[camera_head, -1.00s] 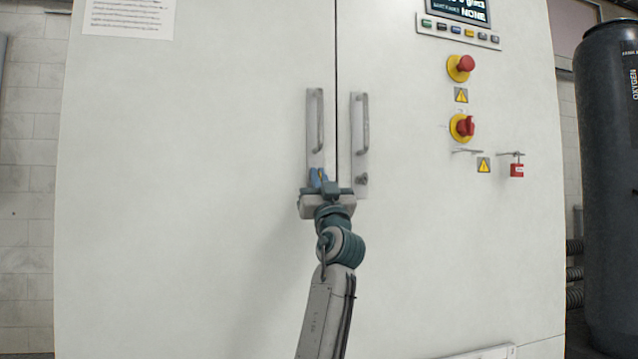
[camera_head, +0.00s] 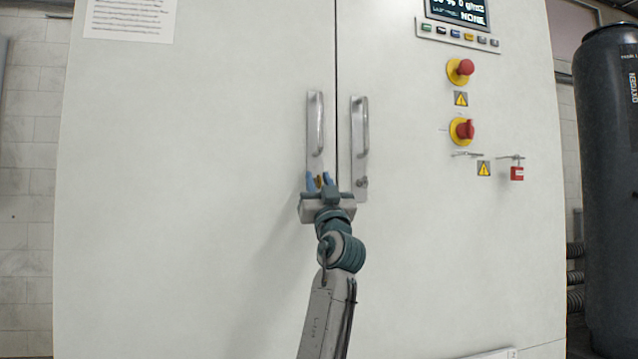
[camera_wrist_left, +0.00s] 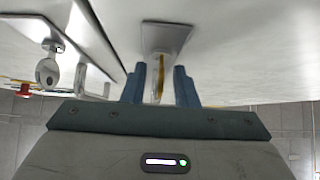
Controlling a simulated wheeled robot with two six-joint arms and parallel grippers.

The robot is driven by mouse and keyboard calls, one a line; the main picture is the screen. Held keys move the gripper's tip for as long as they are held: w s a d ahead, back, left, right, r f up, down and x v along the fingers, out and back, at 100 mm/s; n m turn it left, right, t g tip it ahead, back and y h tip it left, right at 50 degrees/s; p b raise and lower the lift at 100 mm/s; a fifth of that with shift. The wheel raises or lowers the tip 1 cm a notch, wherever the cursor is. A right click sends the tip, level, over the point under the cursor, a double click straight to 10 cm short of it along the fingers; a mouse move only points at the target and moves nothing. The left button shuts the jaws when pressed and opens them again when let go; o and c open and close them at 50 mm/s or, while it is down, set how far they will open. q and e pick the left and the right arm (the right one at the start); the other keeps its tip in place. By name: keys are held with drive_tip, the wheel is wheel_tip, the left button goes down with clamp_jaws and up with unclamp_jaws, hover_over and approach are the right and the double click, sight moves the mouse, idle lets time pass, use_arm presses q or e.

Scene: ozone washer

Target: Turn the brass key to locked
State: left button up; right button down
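The brass key (camera_head: 319,181) sits at the lower end of the left door's handle plate. In the left wrist view the key (camera_wrist_left: 160,78) shows as a thin, nearly edge-on strip in front of a pale plate (camera_wrist_left: 167,37). My left gripper (camera_head: 319,180) is at the key, with its two blue fingers one on each side of it. In the left wrist view my left gripper (camera_wrist_left: 159,85) is open, with a gap between each finger and the key. The key's lock markings cannot be made out. My right gripper is not in view.
Vertical bar handles (camera_head: 316,124) and (camera_head: 361,126) flank the door seam. A silver lock (camera_head: 362,183) is on the right door, close beside my gripper. Red knobs (camera_head: 465,67) and (camera_head: 465,129) and a red padlock (camera_head: 517,173) are farther right. A dark oxygen cylinder (camera_head: 607,190) stands at the right.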

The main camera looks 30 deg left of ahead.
use_arm(q)
drive_tip(key=p+v, duration=0.2)
drive_tip(key=v, duration=0.8)
drive_tip(key=shift+d+f, duration=0.2)
drive_tip(key=shift+f, duration=0.05)
drive_tip(key=shift+s, duration=0.1)
